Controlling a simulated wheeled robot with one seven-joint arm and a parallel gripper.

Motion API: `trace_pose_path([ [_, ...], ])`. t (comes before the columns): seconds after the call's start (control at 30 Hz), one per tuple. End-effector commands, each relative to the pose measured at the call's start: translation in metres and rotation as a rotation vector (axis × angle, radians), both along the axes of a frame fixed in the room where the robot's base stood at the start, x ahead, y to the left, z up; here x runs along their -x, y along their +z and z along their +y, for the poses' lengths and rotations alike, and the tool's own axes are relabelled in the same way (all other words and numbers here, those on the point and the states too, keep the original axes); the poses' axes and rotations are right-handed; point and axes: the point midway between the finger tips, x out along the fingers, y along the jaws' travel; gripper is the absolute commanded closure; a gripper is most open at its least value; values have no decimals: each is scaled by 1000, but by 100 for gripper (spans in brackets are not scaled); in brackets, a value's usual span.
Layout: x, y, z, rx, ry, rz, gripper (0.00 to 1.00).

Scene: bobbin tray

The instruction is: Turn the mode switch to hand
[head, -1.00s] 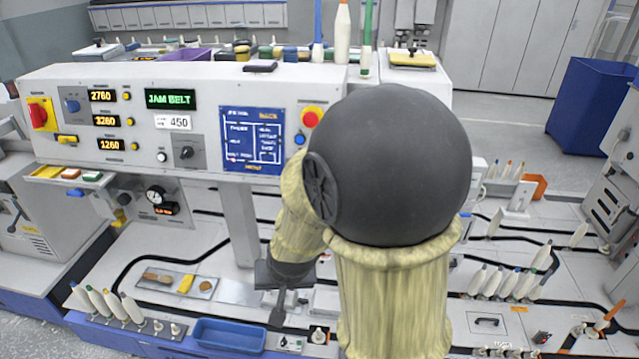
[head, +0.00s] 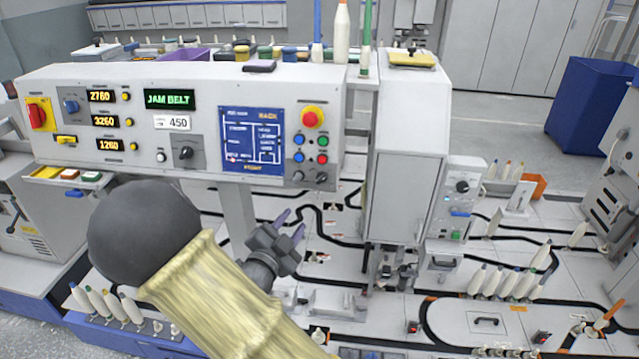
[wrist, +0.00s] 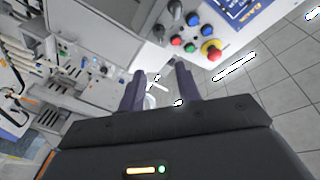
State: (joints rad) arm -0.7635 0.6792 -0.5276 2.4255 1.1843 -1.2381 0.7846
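I cannot read which control is marked as the mode switch. Black rotary knobs on the grey control panel (head: 205,178) include one left of the blue diagram (head: 186,152) and two small ones at the lower right, a left knob (head: 297,176) and a right knob (head: 321,177). A grey box at the right also carries a black knob (head: 462,186). My gripper (head: 291,225) is open and empty, below the panel's right part and apart from it. In the wrist view its two purple fingers (wrist: 160,88) stand apart with nothing between them.
A red emergency button (head: 312,117) and blue, green and red buttons sit above the two small knobs; they also show in the wrist view (wrist: 211,50). A tall grey cabinet (head: 405,190) stands to the right. Bobbins and a conveyor track lie below.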

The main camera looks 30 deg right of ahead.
Motion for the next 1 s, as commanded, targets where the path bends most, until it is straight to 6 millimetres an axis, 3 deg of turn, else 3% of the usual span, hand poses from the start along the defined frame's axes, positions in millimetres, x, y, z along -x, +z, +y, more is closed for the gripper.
trace_pose_path([
  [0.37, -9, 0, -10, 0, 0, 4, 66],
  [1.0, -82, 2, -92, 0, -1, 5, 66],
])
